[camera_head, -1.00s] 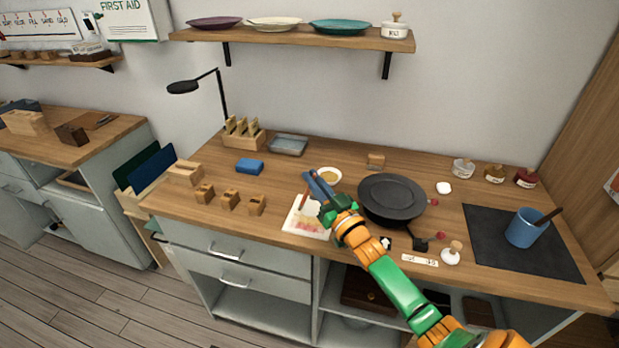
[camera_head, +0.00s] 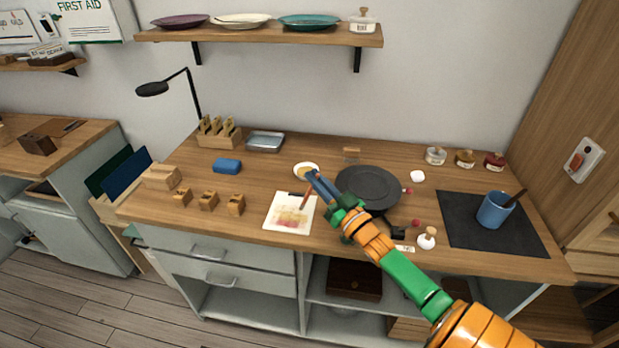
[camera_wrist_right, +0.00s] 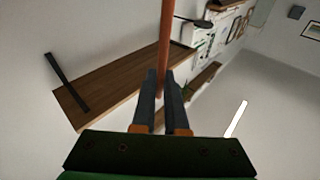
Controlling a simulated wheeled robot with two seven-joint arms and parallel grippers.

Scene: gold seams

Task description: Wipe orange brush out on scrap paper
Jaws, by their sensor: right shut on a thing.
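The scrap paper (camera_head: 281,223) lies near the front edge of the worktop, with smeared pink, red and yellow stains. My right gripper (camera_head: 311,175) is over the worktop, just beyond the paper's upper right corner. It is shut on the orange brush, whose reddish-brown handle (camera_wrist_right: 165,45) stands between the fingers in the right wrist view. In the head view a thin part of the brush (camera_head: 306,200) shows by the paper's right edge. I cannot tell whether its bristles touch the paper. My left gripper is not in view.
A cream dish (camera_head: 300,167) is just behind the gripper. A dark round plate (camera_head: 370,185) lies close to its right. A blue cup (camera_head: 494,211) stands on a dark mat (camera_head: 462,234).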

